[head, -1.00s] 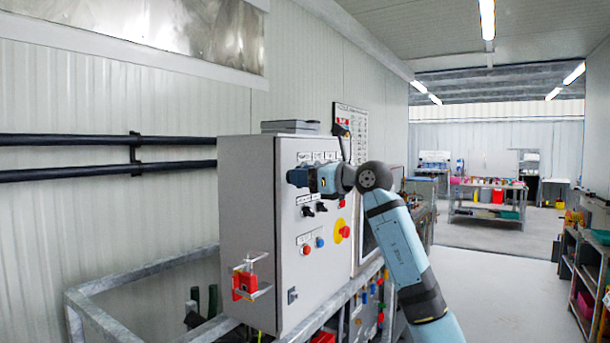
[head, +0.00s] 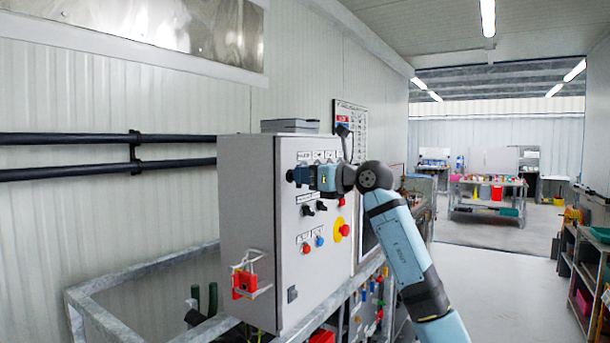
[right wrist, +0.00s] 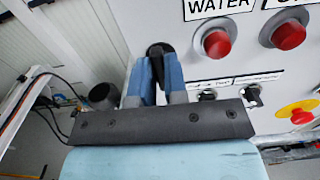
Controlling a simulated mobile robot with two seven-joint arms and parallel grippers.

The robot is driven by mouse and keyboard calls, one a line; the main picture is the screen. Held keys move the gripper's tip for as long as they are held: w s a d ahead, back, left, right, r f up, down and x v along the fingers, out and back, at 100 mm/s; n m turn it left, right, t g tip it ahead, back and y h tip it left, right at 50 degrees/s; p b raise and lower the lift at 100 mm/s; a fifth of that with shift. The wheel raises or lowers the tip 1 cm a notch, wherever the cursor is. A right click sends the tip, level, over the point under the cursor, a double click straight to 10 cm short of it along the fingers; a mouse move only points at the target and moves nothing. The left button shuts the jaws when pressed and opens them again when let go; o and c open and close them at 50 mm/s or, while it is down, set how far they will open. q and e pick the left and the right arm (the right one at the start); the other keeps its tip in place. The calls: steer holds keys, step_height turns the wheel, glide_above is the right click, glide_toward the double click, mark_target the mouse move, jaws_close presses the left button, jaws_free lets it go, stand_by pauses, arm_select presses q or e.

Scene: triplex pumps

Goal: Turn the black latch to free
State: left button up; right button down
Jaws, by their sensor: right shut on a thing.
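The black latch (right wrist: 158,48) shows in the right wrist view as a dark rounded piece at the left edge of the grey control panel (head: 318,264). My right gripper (head: 293,175) reaches in from the right and lies across the upper part of the panel. My left gripper is not in view.
Red lamps or buttons (right wrist: 213,40) under a WATER label sit right of the fingers. Small black switches (head: 314,208) and a red-and-yellow emergency stop (head: 342,230) lie below. Grey rails (head: 130,284) surround the base.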

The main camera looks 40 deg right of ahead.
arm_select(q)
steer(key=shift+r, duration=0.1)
arm_select(e)
steer(key=c, duration=1.2)
jaws_free()
steer(key=shift+o, duration=0.2)
arm_select(q)
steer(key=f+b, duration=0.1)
steer(key=b, duration=0.1)
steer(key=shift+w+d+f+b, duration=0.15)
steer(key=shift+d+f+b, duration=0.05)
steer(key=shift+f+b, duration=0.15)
arm_select(e)
steer(key=v, duration=1.4)
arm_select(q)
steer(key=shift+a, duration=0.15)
arm_select(e)
steer(key=shift+w, duration=0.15)
